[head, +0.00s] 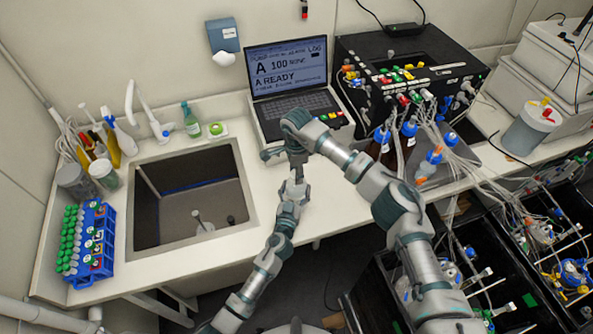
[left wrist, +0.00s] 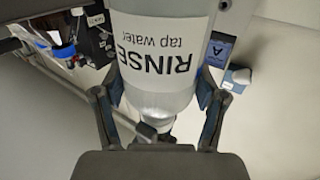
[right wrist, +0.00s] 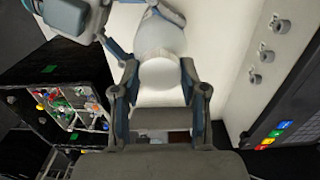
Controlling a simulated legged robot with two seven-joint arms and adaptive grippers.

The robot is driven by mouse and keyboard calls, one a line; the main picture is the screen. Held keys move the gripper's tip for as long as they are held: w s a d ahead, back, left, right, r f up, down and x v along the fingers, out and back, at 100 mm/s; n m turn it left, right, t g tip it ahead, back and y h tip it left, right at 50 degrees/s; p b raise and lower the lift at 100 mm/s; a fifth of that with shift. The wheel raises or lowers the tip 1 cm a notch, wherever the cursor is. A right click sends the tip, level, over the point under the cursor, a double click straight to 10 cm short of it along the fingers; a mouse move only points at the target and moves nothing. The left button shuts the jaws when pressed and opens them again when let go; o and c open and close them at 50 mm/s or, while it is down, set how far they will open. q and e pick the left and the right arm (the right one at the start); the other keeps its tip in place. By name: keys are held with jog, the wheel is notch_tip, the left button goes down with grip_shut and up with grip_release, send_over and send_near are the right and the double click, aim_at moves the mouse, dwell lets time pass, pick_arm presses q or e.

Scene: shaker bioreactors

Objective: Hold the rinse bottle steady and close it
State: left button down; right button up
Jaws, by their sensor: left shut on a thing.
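The rinse bottle (left wrist: 160,65), translucent with a white "RINSE tap water" label, fills the middle of the left wrist view. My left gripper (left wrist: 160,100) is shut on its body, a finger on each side. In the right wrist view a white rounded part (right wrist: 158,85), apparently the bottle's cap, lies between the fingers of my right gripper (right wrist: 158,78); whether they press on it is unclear. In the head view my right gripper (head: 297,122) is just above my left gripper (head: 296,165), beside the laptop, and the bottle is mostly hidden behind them.
The laptop (head: 290,72) and a black control box (head: 410,60) with tubing stand behind and right of the grippers. A sink (head: 190,200) is at the left, with a blue tube rack (head: 100,245) beside it. Black crates with tubing fill the lower right.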

jog(key=shift+w, duration=0.1)
jog(key=shift+c, duration=0.7)
jog(key=m, duration=1.5)
jog(key=o, duration=1.4)
jog(key=shift+c, duration=0.2)
notch_tip(320, 180, up, 12)
jog(key=shift+w, duration=0.15)
